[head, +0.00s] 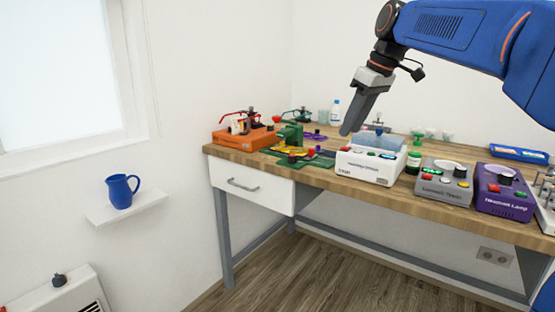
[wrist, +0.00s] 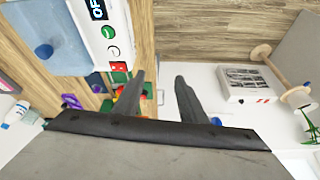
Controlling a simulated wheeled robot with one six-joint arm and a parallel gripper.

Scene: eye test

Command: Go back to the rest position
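My gripper (head: 354,118) is raised over the workbench (head: 330,178), pointing down, above and slightly left of a white device with a clear bluish top (head: 370,167). In the wrist view my gripper's two dark fingers (wrist: 160,80) stand apart with a clear gap. Nothing is held between them. The white device also shows in the wrist view (wrist: 112,35), at upper left, with an "OFF" display and round buttons. No marked rest position shows.
A blue jug (head: 122,192) stands on a wall shelf (head: 128,208). Floor before the bench looks clear.

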